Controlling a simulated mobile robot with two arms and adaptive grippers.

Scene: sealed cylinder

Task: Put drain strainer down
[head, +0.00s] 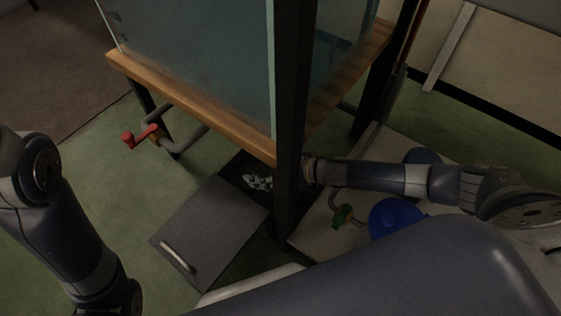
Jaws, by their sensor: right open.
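My right arm comes in from the right and passes behind the dark tank post. My right gripper (259,182) shows as a small pale and dark shape left of that post, over the dark floor opening (236,166). It is open, though its fingers are small and dim here. I cannot make out the drain strainer; it may be hidden in the dark opening or by the gripper. My left arm hangs at the left edge, and its gripper is outside the picture.
A glass tank (195,50) on a wooden frame (190,103) stands above the opening. A grey hatch lid (212,228) with a handle lies beside it. A red valve (141,137), a green valve (342,215) and a blue round object (394,218) are nearby. Green floor at left is clear.

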